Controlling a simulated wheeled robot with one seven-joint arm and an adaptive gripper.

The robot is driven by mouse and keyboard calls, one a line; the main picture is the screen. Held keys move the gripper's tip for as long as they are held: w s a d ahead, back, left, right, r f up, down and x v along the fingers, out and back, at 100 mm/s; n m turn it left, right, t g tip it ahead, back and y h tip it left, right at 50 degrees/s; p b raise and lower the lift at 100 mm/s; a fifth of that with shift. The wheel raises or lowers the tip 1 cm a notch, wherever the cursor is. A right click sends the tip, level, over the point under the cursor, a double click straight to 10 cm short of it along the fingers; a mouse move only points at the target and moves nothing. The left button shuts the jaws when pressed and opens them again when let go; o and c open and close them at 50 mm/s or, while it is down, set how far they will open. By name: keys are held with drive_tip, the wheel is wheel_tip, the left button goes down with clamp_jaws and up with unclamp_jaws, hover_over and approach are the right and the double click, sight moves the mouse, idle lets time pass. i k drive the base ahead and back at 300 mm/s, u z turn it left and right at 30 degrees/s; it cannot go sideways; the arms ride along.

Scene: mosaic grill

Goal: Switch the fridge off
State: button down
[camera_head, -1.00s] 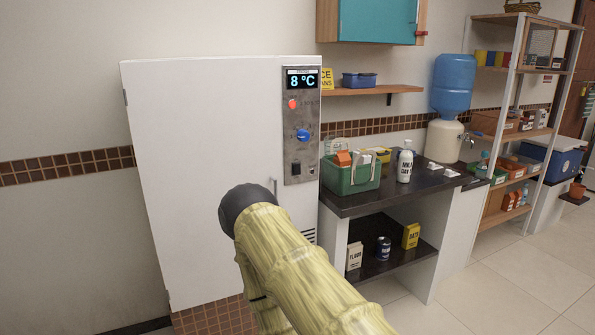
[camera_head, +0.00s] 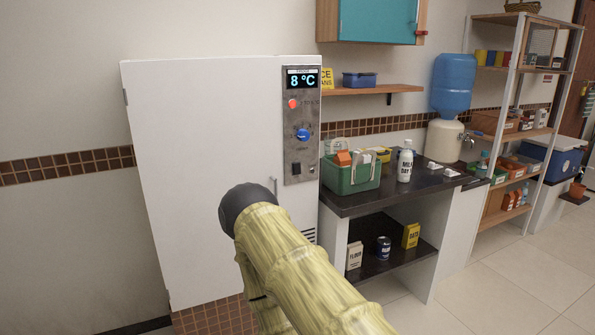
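The white fridge (camera_head: 205,170) stands against the wall, left of centre, with its door shut. A grey control panel (camera_head: 300,210) on its right side carries a lit display (camera_head: 302,80) reading 8 °C. Below the display are a red button or light (camera_head: 293,104), a blue knob (camera_head: 302,135) and a small black switch (camera_head: 296,168). A vertical door handle (camera_head: 275,186) is just left of the panel. My yellowish arm reaches up from the bottom in front of the fridge's lower part. My gripper's fingers do not show.
A dark counter (camera_head: 345,205) right of the fridge holds a green crate (camera_head: 345,180) and a milk bottle (camera_head: 405,165). A wooden shelf (camera_head: 400,89) and teal cabinet (camera_head: 375,20) hang above. A blue water jug (camera_head: 453,85) stands beyond. The floor (camera_head: 500,280) at front right is clear.

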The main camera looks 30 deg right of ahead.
sight(296, 170)
drive_tip(key=u, duration=0.05)
drive_tip(key=i, duration=0.7)
drive_tip(key=z, duration=0.65)
drive_tip(key=i, duration=0.45)
drive_tip(key=z, duration=0.35)
